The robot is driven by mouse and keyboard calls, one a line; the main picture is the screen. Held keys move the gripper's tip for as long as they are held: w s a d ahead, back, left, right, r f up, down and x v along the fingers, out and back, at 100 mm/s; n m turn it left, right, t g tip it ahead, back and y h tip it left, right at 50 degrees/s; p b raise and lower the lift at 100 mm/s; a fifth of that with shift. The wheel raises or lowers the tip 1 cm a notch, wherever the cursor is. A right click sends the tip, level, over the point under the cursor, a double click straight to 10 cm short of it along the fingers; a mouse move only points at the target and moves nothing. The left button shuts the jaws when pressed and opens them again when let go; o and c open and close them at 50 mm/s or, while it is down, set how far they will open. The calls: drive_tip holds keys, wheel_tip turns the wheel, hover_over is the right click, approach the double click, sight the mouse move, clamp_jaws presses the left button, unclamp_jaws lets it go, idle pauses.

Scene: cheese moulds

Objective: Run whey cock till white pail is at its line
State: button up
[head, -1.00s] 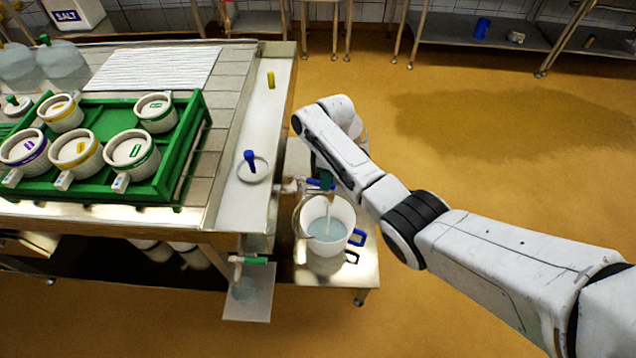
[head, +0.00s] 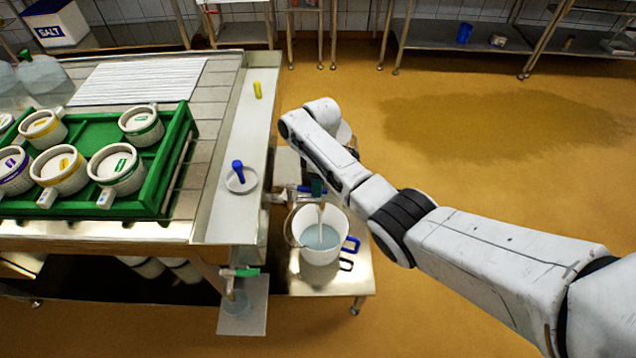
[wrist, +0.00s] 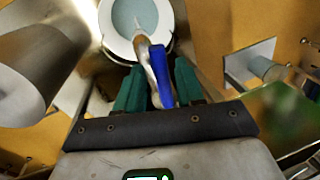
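The white pail (head: 318,256) stands on a low metal stand beside the table. Pale bluish whey (head: 320,238) lies in it and a thin stream falls in from the cock above. No line on the pail can be made out. The pail's round mouth (wrist: 112,40) shows at the top of the wrist view. The cock's blue handle (wrist: 161,76) points towards my wrist camera. My gripper (wrist: 162,85) has its green fingers on either side of this handle, with narrow gaps showing. In the head view, my arm partly hides the gripper (head: 318,187).
A second cock with a green handle (head: 246,272) sits left of the stand, above a clear container (head: 236,302). A green crate (head: 150,205) of moulds stands on the table. A blue-handled piece (head: 238,171) lies in the side channel. Open floor lies right.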

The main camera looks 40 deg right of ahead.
drive_tip(key=shift+o, duration=0.3)
drive_tip(key=shift+r, duration=0.1)
wheel_tip(320, 180, up, 10)
drive_tip(key=w+d, duration=0.1)
drive_tip(key=shift+w+d+r, duration=0.15)
drive_tip(key=shift+d+r, duration=0.05)
drive_tip(key=shift+d, duration=0.1)
